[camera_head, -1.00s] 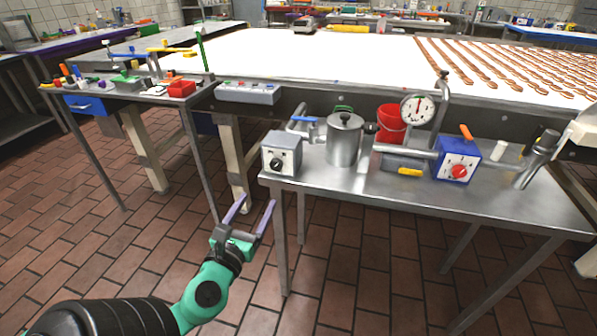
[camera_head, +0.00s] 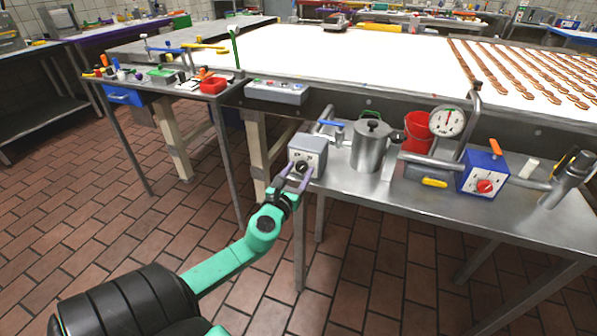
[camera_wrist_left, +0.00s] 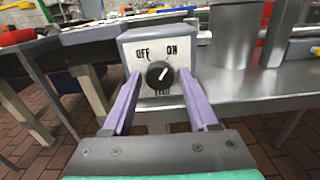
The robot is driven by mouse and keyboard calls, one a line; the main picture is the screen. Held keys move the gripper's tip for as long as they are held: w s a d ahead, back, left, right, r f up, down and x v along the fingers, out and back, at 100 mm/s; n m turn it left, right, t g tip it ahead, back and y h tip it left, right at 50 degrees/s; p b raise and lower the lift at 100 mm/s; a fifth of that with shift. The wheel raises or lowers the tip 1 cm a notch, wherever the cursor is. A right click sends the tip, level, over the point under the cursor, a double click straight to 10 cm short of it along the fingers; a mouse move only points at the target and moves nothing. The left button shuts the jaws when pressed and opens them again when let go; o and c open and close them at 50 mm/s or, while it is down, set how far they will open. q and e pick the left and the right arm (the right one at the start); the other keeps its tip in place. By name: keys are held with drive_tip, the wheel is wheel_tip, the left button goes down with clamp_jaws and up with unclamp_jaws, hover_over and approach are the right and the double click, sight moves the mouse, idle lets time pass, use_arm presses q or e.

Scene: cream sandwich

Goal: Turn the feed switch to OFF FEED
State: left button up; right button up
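The feed switch is a grey box (camera_head: 308,150) at the left front corner of the steel side table. Its black round knob (camera_head: 302,168) faces me. In the left wrist view the box (camera_wrist_left: 157,44) reads OFF at upper left, ON at upper right, and FEED below the knob (camera_wrist_left: 159,75). The knob's white mark slants to the upper right, towards ON. My left gripper (camera_head: 292,177) is open in front of the box, its purple fingers (camera_wrist_left: 160,85) to the left and right of the knob with gaps between. Whether the tips touch the box face is unclear. My right gripper is not in view.
On the steel table (camera_head: 400,193) stand a metal pot (camera_head: 369,147), a red bucket (camera_head: 418,128), a dial gauge (camera_head: 447,121) and a blue box with a red knob (camera_head: 482,174). A grey button panel (camera_head: 276,92) is behind at left. Open floor lies in front.

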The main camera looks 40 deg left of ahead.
use_arm(q)
clamp_jaws()
drive_tip(key=shift+n, duration=0.4)
drive_tip(key=shift+f+n+b, duration=0.1)
drive_tip(key=shift+n+b, duration=0.4)
drive_tip(key=shift+n, duration=0.5)
drive_tip(key=n, duration=0.3)
drive_tip(key=shift+n+b, duration=0.3)
drive_tip(key=shift+b, duration=0.1)
drive_tip(key=n, duration=0.3)
drive_tip(key=shift+n, duration=2.2)
